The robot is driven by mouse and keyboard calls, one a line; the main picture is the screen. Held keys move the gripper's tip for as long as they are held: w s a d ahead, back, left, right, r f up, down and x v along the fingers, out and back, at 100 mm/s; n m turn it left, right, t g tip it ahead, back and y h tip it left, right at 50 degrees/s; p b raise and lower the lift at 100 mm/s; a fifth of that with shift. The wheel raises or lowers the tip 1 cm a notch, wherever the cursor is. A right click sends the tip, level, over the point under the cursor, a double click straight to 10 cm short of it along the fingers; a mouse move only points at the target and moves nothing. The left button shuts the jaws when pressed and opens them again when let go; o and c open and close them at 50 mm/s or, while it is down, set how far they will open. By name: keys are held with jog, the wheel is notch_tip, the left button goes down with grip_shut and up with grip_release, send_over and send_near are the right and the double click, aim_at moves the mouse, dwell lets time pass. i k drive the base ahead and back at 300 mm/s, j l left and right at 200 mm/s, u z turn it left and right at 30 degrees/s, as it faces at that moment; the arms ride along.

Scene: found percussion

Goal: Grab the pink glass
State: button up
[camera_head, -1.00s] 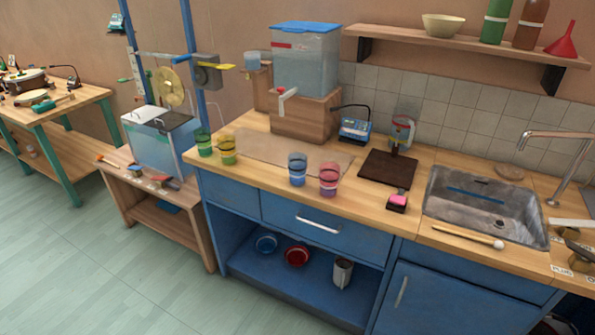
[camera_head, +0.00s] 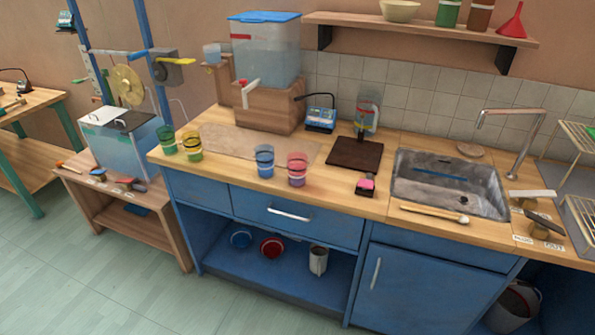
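The pink glass (camera_head: 297,170) stands upright on the wooden counter (camera_head: 233,180), near its front edge. A blue glass (camera_head: 264,161) stands just left of it, with a small gap between them. A yellow glass (camera_head: 192,146) and a green glass (camera_head: 166,140) stand further left on the counter. My gripper is not in this view.
A pink-topped block (camera_head: 366,184) and a dark board (camera_head: 355,153) lie right of the pink glass. A mallet (camera_head: 434,215) lies before the metal sink (camera_head: 449,185). A clear tank with a blue lid (camera_head: 264,49) stands behind. The floor in front is clear.

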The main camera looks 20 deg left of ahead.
aim_at(297, 170)
jog(key=i+j, duration=0.3)
jog(key=j, duration=0.2)
jog(key=i+j, duration=0.3)
jog(key=j, duration=0.2)
jog(key=i+j, duration=0.3)
jog(key=j, duration=0.2)
jog(key=u, duration=0.05)
